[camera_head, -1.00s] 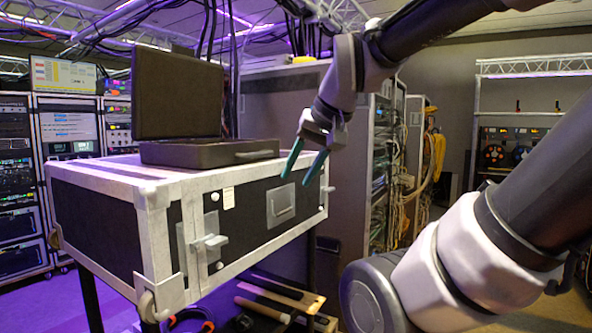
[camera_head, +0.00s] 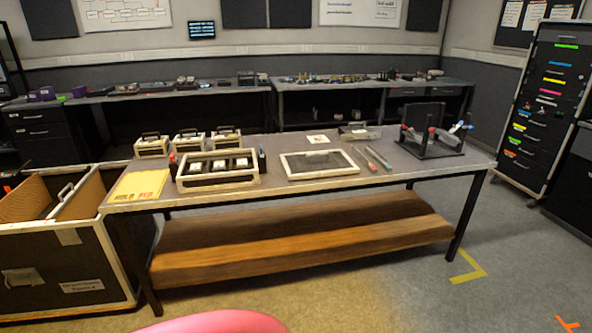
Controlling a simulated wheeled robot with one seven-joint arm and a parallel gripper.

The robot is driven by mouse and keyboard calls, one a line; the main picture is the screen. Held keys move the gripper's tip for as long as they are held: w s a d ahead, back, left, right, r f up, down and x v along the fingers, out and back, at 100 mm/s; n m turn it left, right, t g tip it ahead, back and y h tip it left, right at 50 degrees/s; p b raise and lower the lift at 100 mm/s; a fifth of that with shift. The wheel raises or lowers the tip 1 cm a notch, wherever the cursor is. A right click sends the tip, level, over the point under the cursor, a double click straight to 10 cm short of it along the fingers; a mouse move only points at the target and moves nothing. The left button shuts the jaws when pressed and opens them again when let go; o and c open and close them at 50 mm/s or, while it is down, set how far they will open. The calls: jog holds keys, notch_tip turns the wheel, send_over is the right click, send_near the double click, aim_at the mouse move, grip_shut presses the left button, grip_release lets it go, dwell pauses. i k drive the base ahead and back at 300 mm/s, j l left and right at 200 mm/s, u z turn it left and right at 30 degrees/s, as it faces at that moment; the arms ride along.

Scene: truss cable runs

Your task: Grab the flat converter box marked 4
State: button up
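No marking 4 is readable in the head camera view, so I cannot tell which thing is the flat converter box. On the dark workbench (camera_head: 270,198), a white-framed rack (camera_head: 217,181) holds several small dark boxes with light tops. Three small cases with handles stand behind it: a left one (camera_head: 152,147), a middle one (camera_head: 189,143) and a right one (camera_head: 226,139). A flat grey box (camera_head: 360,132) lies near the back edge, right of centre. My gripper and arm are out of view.
A white-framed flat panel (camera_head: 320,164), yellow sheet (camera_head: 138,186) and black stand (camera_head: 433,140) are on the bench. A wooden shelf (camera_head: 300,238) runs below. An open case (camera_head: 68,275) stands at left. A pink rounded object (camera_head: 212,322) shows at the bottom edge.

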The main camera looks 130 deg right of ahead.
aim_at(242, 164)
jog(key=z, duration=4.3)
jog(key=i+j+z, duration=0.25)
jog(key=i+z, duration=0.2)
jog(key=i+j+z, duration=0.3)
jog(key=z, duration=0.15)
jog(key=i+j+z, duration=0.25)
jog(key=j+z, duration=0.2)
jog(key=j, duration=0.1)
